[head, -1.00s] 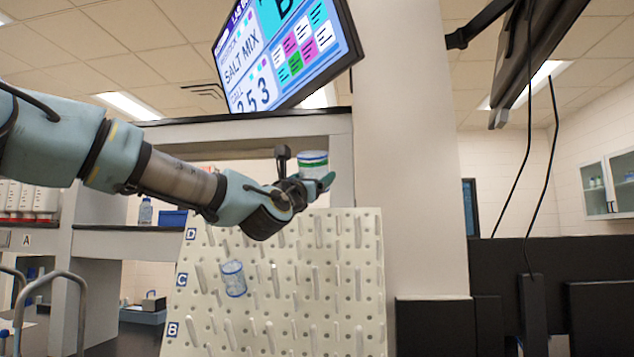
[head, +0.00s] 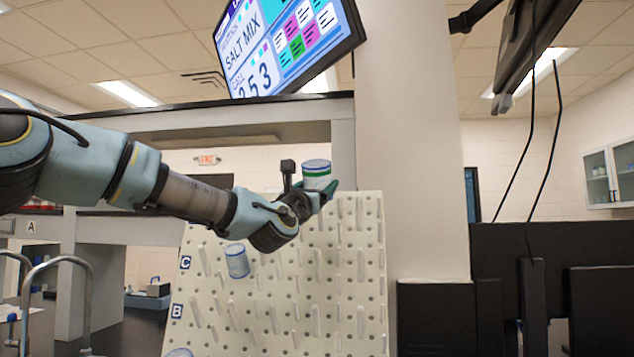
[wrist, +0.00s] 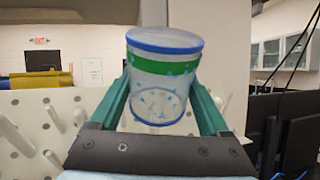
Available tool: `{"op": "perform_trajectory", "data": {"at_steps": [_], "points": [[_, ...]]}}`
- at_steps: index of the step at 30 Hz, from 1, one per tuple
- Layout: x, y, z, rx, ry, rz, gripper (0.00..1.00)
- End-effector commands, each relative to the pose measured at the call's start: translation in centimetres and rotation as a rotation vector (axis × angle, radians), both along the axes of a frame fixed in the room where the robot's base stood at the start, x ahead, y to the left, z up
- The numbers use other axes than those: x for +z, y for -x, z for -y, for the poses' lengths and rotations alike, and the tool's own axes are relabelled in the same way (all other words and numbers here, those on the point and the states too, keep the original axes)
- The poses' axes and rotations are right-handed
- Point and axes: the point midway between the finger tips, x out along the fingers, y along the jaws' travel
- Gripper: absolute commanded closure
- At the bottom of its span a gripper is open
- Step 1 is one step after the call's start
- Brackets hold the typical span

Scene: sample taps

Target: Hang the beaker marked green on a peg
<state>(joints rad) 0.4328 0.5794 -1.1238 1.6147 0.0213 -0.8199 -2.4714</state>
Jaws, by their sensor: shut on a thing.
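The beaker marked green (head: 317,174) is clear, with a green band and a blue rim. My gripper (head: 318,187) is shut on it and holds it near the top right of the white pegboard (head: 340,262). In the wrist view the beaker (wrist: 163,80) sits between the two green fingers of my gripper (wrist: 164,108), its blue-rimmed end up and slightly tilted. Several pegs (wrist: 54,118) show left of it. I cannot tell how far the beaker is from the pegs.
A blue-rimmed beaker (head: 236,261) hangs on the board's left part. Another beaker (head: 179,353) is cut off at the bottom edge. A screen (head: 290,48) hangs above. Many pegs look bare.

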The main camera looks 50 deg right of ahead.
Motion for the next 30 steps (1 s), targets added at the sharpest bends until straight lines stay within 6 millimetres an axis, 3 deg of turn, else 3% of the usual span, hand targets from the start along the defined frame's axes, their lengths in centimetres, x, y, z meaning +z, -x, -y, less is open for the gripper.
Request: {"op": "perform_trajectory", "data": {"at_steps": [21, 30], "points": [[-4.5, -1.3, 2.0, 0.000, -0.001, -0.001, 1.00], [-5.3, -1.6, 2.5, 0.000, 0.000, -0.001, 1.00]]}}
